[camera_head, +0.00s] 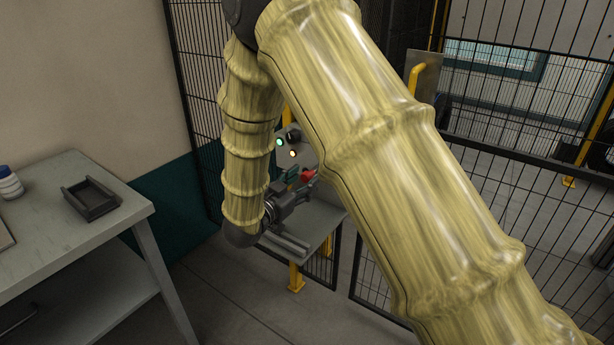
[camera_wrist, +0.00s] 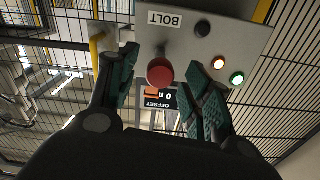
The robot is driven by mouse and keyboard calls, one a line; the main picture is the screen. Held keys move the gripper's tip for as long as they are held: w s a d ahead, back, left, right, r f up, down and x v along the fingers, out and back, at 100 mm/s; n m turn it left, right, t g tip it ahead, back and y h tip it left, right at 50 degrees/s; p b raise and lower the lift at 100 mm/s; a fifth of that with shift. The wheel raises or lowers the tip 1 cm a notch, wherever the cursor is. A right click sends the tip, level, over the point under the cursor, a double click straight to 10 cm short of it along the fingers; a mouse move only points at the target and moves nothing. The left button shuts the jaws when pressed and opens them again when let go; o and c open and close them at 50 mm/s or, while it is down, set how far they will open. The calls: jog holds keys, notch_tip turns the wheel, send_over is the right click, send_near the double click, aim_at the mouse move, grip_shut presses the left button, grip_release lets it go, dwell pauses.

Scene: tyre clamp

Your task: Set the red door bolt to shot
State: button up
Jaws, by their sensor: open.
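The red bolt knob (camera_wrist: 160,72) is round and stands out from a grey panel (camera_wrist: 180,40) beside an upside-down BOLT label (camera_wrist: 164,19) in the wrist view. My gripper (camera_wrist: 162,58) is open, with one teal-padded finger on each side of the knob in the picture. I cannot tell whether either pad touches it. In the head view a red part (camera_head: 307,175) shows beside my gripper (camera_head: 293,173), partly hidden by my arm. The bolt's own bar and its position cannot be made out.
The panel carries a black knob (camera_wrist: 203,28), a lit amber lamp (camera_wrist: 219,63) and a green lamp (camera_wrist: 237,78). An OFFSET display (camera_wrist: 158,97) shows between the fingers. A mesh fence (camera_head: 500,150) stands behind. A grey table (camera_head: 60,225) with a black tray (camera_head: 91,198) is at left.

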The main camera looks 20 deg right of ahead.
jog(key=shift+x, duration=1.4)
jog(key=shift+w, duration=0.1)
grip_shut()
